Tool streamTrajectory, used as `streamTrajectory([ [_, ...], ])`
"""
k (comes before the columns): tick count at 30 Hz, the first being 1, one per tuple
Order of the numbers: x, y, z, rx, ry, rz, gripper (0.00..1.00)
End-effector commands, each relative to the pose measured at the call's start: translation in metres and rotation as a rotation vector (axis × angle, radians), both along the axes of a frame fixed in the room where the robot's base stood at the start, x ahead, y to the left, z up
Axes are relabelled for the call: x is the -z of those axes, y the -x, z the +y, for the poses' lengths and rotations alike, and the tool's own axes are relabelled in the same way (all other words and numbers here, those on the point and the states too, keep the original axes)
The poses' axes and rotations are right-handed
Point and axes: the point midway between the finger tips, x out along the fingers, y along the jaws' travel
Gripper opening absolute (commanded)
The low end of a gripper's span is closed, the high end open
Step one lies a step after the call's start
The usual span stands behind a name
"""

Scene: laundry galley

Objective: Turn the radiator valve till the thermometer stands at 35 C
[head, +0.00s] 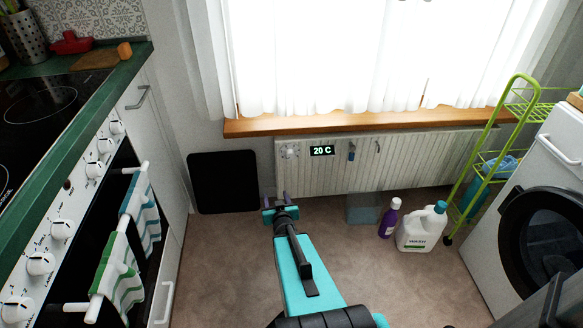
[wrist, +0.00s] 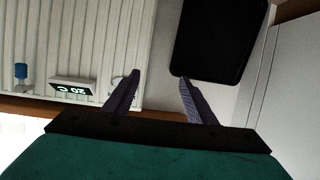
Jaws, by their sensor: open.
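The radiator (head: 430,158) stands under the window. Its pale round valve (head: 289,152) is at the upper left of the front. The thermometer (head: 322,151), a small dark display just right of the valve, reads 20 C. In the wrist view the thermometer (wrist: 73,88) appears upside down, and the valve (wrist: 117,82) is partly hidden behind the left finger. My gripper (head: 275,198) is open and empty, below and slightly left of the valve in the head view. The wrist view shows its fingers (wrist: 160,78) apart, with nothing between them.
A black panel (head: 222,183) leans by the wall, left of the radiator. A blue item (head: 351,153) and a small dark hook are on the radiator. A grey box (head: 363,209), purple bottle (head: 389,218), white jug (head: 422,228) and green rack (head: 468,190) stand right.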

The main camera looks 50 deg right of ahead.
Motion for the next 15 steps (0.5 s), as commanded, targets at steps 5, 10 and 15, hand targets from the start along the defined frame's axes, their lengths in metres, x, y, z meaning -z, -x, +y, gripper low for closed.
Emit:
streamTrajectory([
  [5,-0.025,0.015,-0.048,0.057,0.120,-0.162,0.51],
  [10,-0.047,0.027,-0.070,0.084,0.192,-0.250,0.51],
  [15,-0.056,0.031,-0.075,0.090,0.213,-0.277,0.51],
])
